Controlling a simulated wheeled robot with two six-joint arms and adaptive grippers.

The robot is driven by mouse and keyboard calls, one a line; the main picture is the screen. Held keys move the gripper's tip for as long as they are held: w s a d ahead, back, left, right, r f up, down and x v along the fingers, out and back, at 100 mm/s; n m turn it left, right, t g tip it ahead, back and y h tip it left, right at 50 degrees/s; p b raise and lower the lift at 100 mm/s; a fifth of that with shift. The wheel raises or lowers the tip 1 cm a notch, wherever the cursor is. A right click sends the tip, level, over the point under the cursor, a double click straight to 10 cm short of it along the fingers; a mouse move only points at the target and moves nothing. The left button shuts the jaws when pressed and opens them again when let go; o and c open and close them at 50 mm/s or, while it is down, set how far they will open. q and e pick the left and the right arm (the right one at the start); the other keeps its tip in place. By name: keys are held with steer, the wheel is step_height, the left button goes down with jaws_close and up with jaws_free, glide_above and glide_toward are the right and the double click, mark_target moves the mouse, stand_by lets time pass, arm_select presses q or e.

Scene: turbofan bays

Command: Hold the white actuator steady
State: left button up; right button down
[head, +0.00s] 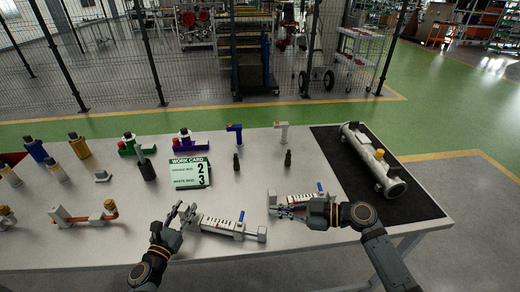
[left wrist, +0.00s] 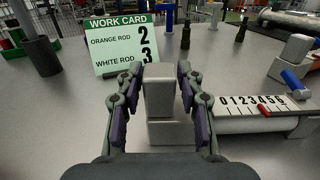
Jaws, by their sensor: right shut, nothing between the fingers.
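A white actuator (head: 222,226) with a numbered scale and a blue tab lies on the table in the head view. In the left wrist view its scale (left wrist: 252,101) shows a red pointer, and its pale end block (left wrist: 159,95) stands upright between my left fingers. My left gripper (head: 182,213) is open around that block, with narrow gaps seemingly left at the sides. A second, similar pale actuator (head: 310,197) lies to the right. My right gripper (head: 287,208) is shut and empty at its near side, partly covering it; contact is unclear.
A green-and-white work card (head: 190,172) stands behind my left gripper, reading orange rod 2, white rod 3. Two small dark pegs (head: 236,163) stand behind the actuators. A large grey cylinder (head: 372,160) lies on a black mat (head: 427,205) at right. Several coloured parts crowd the left side.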

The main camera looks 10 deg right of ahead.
arm_select(q)
steer(key=shift+o, duration=0.8)
steer(key=shift+s+a+f, duration=0.1)
steer(key=shift+s, duration=0.1)
steer(key=v, duration=1)
steer(key=shift+s, duration=0.2)
steer(key=shift+s+a, duration=0.25)
steer(key=shift+s, duration=0.3)
